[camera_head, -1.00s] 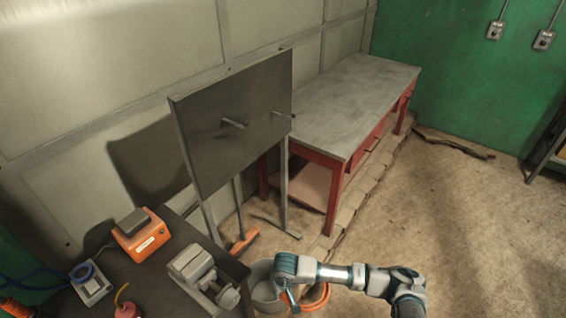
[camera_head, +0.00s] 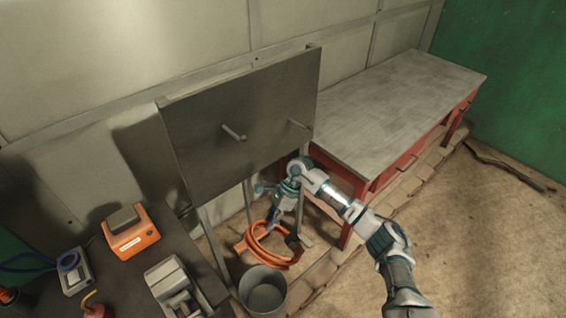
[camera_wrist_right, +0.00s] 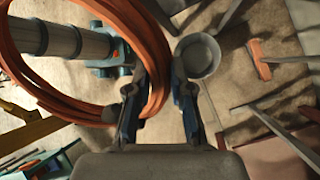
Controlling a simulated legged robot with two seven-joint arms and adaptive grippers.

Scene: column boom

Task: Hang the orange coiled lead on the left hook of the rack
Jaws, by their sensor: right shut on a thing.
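The orange coiled lead (camera_head: 262,256) hangs from my right gripper (camera_head: 277,216), below the lower edge of the rack's dark panel (camera_head: 190,140). In the right wrist view the coil (camera_wrist_right: 157,50) passes between the two fingers of my right gripper (camera_wrist_right: 158,92), which is shut on it. The rack has two pegs: the left hook (camera_head: 233,132) is bare, and the right hook (camera_head: 299,124) is bare too. The coil is lower than both hooks and apart from them. My left gripper is in neither view.
A grey bucket (camera_head: 244,288) stands on the floor below the coil. A dark table (camera_head: 140,276) at left holds an orange device (camera_head: 130,235) and a grey vise-like tool (camera_head: 172,284). A red-framed bench (camera_head: 400,100) stands right of the rack. Open floor lies at right.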

